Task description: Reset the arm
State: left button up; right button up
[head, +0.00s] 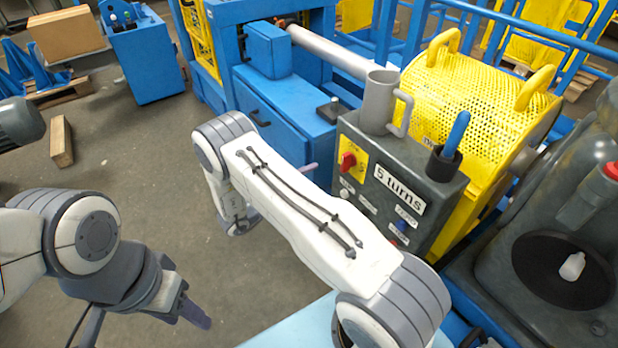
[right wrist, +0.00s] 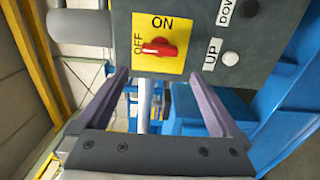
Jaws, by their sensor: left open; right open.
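My right arm (head: 300,205) reaches across the middle of the head view, and its forearm hides most of its gripper there. In the right wrist view my right gripper (right wrist: 155,85) is open, with nothing between its fingers. It faces a grey control box (head: 440,180). A red knob (right wrist: 160,47) on a yellow plate lies ahead, slightly above the gap between the fingertips in that view. The knob's pale mark is on the side of the word OFF. My left gripper (head: 193,312) hangs at the lower left of the head view, open and clear of objects.
A yellow mesh guard (head: 470,95) stands behind. A blue cabinet (head: 285,125) is left of the box. Open floor (head: 130,165) lies at left.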

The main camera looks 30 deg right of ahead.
jog(key=shift+w, duration=0.1)
jog(key=w+a+r+m+t+y, duration=0.1)
jog(key=w+r+t+y, duration=0.15)
jog(key=w, duration=0.25)
jog(key=w+a+r+t+y, duration=0.1)
jog(key=w+a+t+y, duration=0.15)
jog(key=w+y, duration=0.2)
jog(key=s+a+r+t+y, duration=0.1)
jog(key=a+r+t+y, duration=0.1)
jog(key=a+r+y, duration=0.45)
jog(key=s+a+r+g+y, duration=0.1)
jog(key=s+g+y, duration=0.15)
jog(key=s, duration=0.85)
jog(key=s+a+r+g+y, duration=0.1)
jog(key=s+a+g+y, duration=0.15)
jog(key=s, duration=0.75)
jog(key=s+a+r+n+g+p, duration=0.3)
jog(key=s+a+r+n+p, duration=0.4)
jog(key=s+a+r, duration=0.5)
notch_tip(320, 180, up, 3)
jog(key=s+p, duration=0.2)
jog(key=s, duration=0.1)
jog(key=shift+a+g, duration=0.3)
jog(key=shift+a, duration=0.1)
